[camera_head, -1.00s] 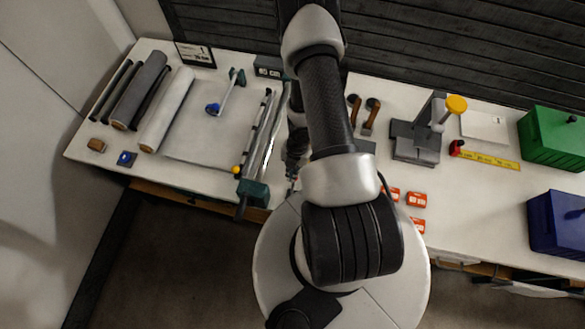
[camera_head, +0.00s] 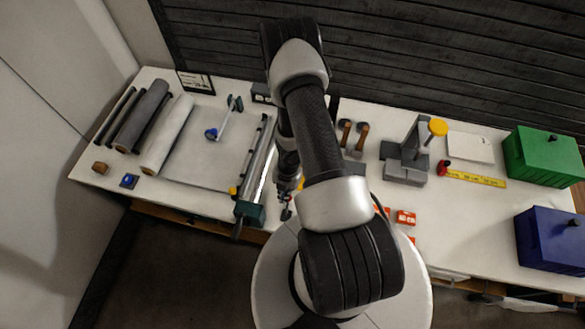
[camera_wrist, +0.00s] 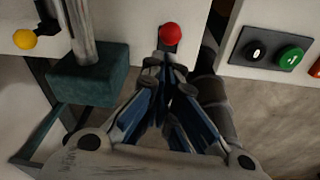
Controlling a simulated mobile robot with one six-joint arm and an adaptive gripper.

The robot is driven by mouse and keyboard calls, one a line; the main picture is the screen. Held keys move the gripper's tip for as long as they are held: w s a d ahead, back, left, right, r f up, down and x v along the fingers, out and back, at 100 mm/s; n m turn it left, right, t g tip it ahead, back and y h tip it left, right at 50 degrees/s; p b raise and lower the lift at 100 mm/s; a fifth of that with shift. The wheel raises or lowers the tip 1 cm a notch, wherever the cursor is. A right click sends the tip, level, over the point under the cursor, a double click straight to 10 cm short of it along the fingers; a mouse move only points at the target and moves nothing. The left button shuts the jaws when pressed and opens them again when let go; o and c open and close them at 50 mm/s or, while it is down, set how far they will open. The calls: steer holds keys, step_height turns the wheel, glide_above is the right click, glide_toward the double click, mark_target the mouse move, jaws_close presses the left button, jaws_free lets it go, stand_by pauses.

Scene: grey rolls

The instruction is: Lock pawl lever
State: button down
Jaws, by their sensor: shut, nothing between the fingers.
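In the wrist view a red ball knob (camera_wrist: 170,33) on a short black stem stands at the table edge, just beyond my fingertips. It looks like the pawl lever, though no label shows. My gripper (camera_wrist: 165,68) is shut and empty, with its tips close below the knob; I cannot tell whether they touch it. A yellow knob (camera_wrist: 25,39) on a black mount is to the left. A teal block (camera_wrist: 88,80) at the end of a metal bar lies between them. In the head view my gripper (camera_head: 286,208) is by the front table edge, right of the teal block (camera_head: 249,213).
Grey and white rolls (camera_head: 168,135) lie on the left table. A grey clamp stand (camera_head: 405,165), a green box (camera_head: 543,157) and a blue box (camera_head: 550,240) stand on the right.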

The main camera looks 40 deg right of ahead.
steer(key=shift+w+d+r+p, duration=0.4)
steer(key=shift+w+d+p, duration=0.35)
steer(key=shift+p, duration=0.25)
steer(key=shift+w+d+r+p, duration=0.15)
steer(key=shift+d+r+p, duration=0.35)
steer(key=shift+p, duration=0.6)
steer(key=shift+w+d+r, duration=0.35)
steer(key=shift+w+d, duration=0.1)
steer(key=shift+d, duration=0.2)
steer(key=shift+w+d+r, duration=0.35)
steer(key=shift+w+d, duration=0.1)
steer(key=shift+d, duration=0.25)
steer(key=shift+w+d+r, duration=0.35)
steer(key=shift+w+d, duration=0.1)
steer(key=shift+d, duration=0.2)
